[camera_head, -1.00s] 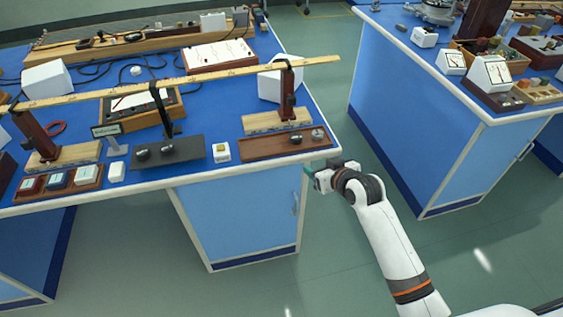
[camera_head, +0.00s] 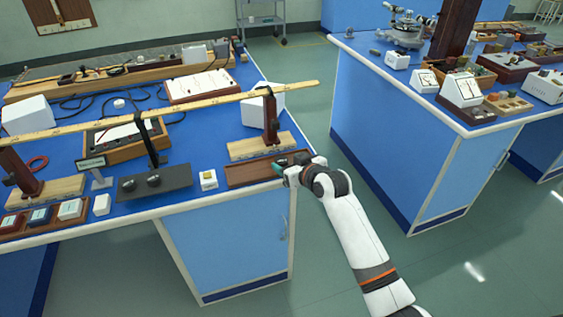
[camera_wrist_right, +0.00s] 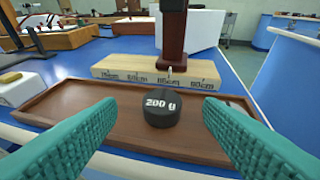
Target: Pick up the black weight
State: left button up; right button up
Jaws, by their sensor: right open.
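The black weight (camera_wrist_right: 161,104), a short cylinder marked "200 g", stands upright on a brown wooden tray (camera_wrist_right: 88,105) in the right wrist view. My right gripper (camera_wrist_right: 159,122) is open, with its two teal fingers on either side of the weight's near side and a gap to it on both sides. In the head view my right gripper (camera_head: 279,169) is over the right part of the same tray (camera_head: 243,174) and hides the weight there. My left gripper is not in view.
Just behind the tray stands a wooden block with a ruler scale (camera_wrist_right: 150,69) carrying a dark upright post (camera_wrist_right: 174,25). A long wooden beam (camera_head: 200,103) crosses above the bench. A small white box (camera_head: 208,180) stands left of the tray. Another bench (camera_head: 400,140) is to the right.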

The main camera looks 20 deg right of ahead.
aim_at(282, 160)
jog(key=shift+x, duration=1.75)
jog(key=shift+d, duration=0.1)
